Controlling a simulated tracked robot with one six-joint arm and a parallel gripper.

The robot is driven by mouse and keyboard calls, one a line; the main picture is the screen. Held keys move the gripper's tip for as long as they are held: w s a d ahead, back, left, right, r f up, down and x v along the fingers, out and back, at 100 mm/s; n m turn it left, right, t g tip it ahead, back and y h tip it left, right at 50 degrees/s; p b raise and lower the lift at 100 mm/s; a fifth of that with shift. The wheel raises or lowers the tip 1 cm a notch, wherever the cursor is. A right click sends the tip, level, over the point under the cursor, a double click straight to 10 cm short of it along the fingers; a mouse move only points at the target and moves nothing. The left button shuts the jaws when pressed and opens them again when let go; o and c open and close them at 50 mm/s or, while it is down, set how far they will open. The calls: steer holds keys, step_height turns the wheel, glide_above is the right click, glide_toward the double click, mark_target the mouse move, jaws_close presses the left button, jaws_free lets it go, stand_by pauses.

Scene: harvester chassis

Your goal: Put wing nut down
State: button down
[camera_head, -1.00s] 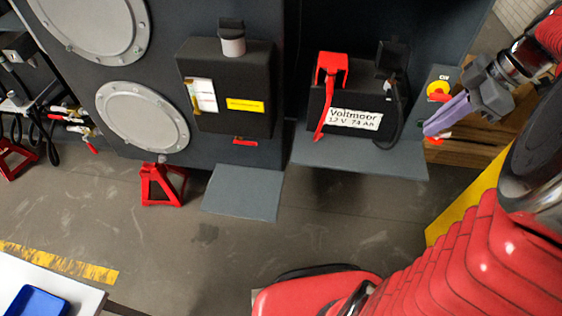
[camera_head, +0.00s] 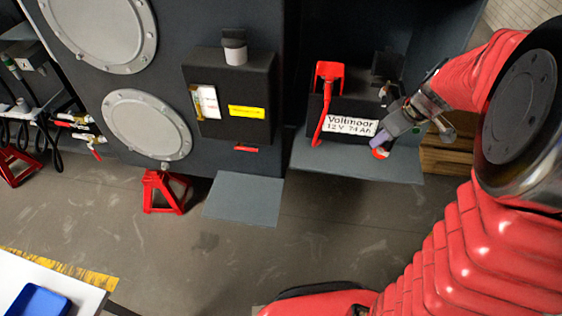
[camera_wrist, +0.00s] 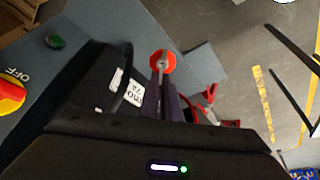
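My gripper (camera_head: 381,138) reaches in from the right, in front of the battery shelf (camera_head: 330,165). Its two purple fingers (camera_wrist: 162,98) are close together around a thin grey piece joined to a red-orange round disc. I take this to be the wing nut (camera_wrist: 164,60); it also shows in the head view (camera_head: 380,154) as a small red and pale round shape at the fingertips. It appears to be over the shelf, near the right front corner of the battery. I cannot tell whether it touches the shelf.
The black battery (camera_head: 345,115) with red and black cable clamps stands on the shelf. A switch panel with a red and yellow OFF knob (camera_wrist: 10,92) and a green button (camera_wrist: 54,42) is close to the gripper. A red jack stand (camera_head: 164,192) stands on the floor.

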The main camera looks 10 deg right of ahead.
steer(key=w+a+f+m+h, duration=0.2)
steer(key=w+a+f+m, duration=0.3)
steer(key=a, duration=0.5)
steer(key=w+f, duration=0.2)
steer(key=w, duration=0.1)
steer(key=shift+a, duration=0.2)
steer(key=shift+w, duration=0.1)
